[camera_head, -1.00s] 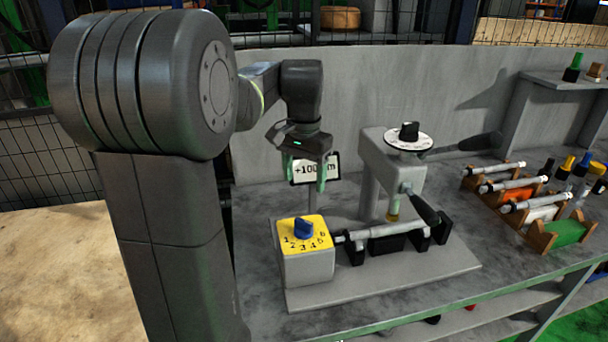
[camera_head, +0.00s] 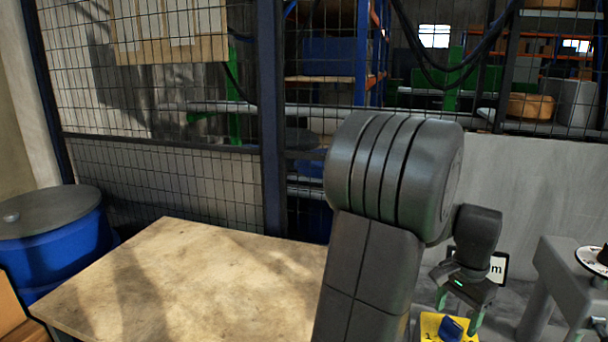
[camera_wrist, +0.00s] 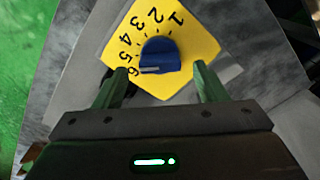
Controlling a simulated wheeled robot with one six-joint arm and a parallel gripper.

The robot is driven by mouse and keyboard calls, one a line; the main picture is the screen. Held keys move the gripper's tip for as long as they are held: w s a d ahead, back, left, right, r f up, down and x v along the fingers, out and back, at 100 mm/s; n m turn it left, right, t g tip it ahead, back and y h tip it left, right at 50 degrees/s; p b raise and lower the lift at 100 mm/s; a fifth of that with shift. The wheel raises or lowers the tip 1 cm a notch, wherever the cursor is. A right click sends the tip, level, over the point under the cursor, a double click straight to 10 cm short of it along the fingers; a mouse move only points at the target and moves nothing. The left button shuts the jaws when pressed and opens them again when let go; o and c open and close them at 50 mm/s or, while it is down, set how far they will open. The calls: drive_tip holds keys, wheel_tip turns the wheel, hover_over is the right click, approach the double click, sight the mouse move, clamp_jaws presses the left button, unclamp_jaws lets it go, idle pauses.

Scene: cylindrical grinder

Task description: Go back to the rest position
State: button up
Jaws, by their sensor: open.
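My gripper (camera_head: 458,316) is at the lower right of the head view, with its two green fingers pointing down. In the wrist view my gripper (camera_wrist: 156,82) is open and empty. Its fingertips lie either side of the lower part of a yellow dial plate (camera_wrist: 192,62), which carries a blue knob (camera_wrist: 160,54) and printed numbers. I cannot tell from the wrist view how far above the plate the fingers are. In the head view the yellow plate (camera_head: 430,324) and blue knob (camera_head: 450,328) are partly cut off by the bottom edge.
A grey machine column (camera_head: 552,285) stands right of my gripper, with a dial at the right edge. A sign (camera_head: 497,266) is behind my gripper, mostly hidden. A bare wooden tabletop (camera_head: 190,280) lies left, beside a blue barrel (camera_head: 60,240). Wire fencing (camera_head: 170,120) runs behind.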

sight(454, 322)
wheel_tip(454, 322, down, 4)
drive_tip(key=shift+r, duration=0.2)
drive_tip(key=shift+r, duration=0.1)
